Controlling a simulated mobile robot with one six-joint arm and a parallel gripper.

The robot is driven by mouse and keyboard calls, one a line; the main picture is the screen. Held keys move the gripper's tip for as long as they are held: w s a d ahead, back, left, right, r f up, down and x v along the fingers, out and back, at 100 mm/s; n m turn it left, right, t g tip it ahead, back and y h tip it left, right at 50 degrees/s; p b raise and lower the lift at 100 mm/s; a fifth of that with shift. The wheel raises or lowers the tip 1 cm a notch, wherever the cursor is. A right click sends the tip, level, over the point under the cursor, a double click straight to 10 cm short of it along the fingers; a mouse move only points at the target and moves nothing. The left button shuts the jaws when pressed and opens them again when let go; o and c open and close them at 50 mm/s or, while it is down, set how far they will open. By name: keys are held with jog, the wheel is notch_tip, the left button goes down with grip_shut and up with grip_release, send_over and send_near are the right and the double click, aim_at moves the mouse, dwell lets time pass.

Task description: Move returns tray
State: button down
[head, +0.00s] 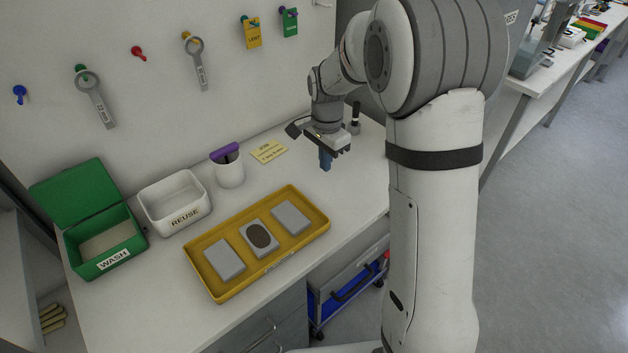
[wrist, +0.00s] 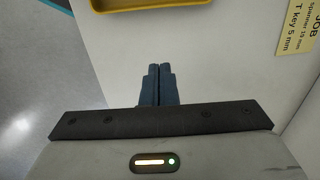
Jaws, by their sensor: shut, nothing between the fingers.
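A yellow tray (head: 222,289) lies on the white bench, with three grey rectangular pieces in it. The middle piece (head: 259,238) has a dark round patch on top. The left piece (head: 224,260) and right piece (head: 290,218) look plain grey. A corner of the tray (wrist: 150,5) shows at the top edge of the wrist view. My gripper (head: 325,165) is above the bench, beyond the tray's right end and apart from it. In the wrist view its blue fingers (wrist: 159,72) are together with nothing between them.
Spanners (head: 195,63) hang on the wall.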

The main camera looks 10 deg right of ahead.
aim_at(324, 197)
notch_tip(324, 197, down, 10)
jog(key=shift+s+r+p, duration=0.1)
jog(key=shift+p, duration=0.2)
jog(key=s+a, duration=0.2)
jog(key=a, duration=0.1)
jog(key=shift+r+p, duration=0.2)
jog(key=shift+p, duration=0.15)
jog(key=shift+a, duration=0.15)
jog(key=shift+s+f, duration=0.1)
